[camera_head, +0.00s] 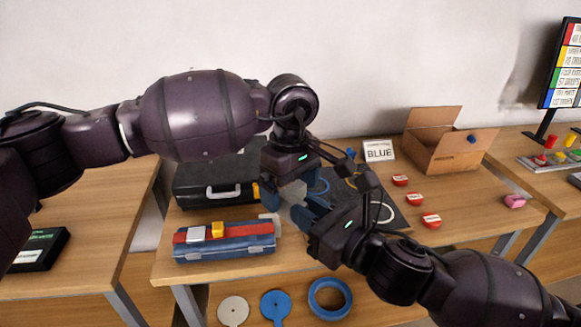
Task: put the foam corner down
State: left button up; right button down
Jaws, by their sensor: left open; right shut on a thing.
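A pale grey-white piece, apparently the foam corner (294,191), shows between my two grippers above the table, largely hidden by their fingers. My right gripper (302,208) reaches in from the lower right, with blue finger pads, and is shut on this piece. My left gripper (282,197) hangs down from above, open, close beside the same piece. I cannot tell whether its fingers touch the piece. A dark mat (398,216) lies on the table behind the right gripper, with a white ring (388,213) and a blue ring (319,186) on it.
A black case (190,183) and a blue-and-red toolbox (240,252) stand left. An open cardboard box (432,155), a BLUE sign (379,151), three red tins (415,198) and a pink item (514,201) are right. Free table lies around the tins.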

pick_arm(q)
jog(key=shift+f, duration=0.85)
jog(key=c, duration=0.9)
jog(key=shift+c, duration=0.4)
pick_arm(e)
jog(key=c, duration=0.9)
grip_release()
jog(key=shift+s, duration=0.1)
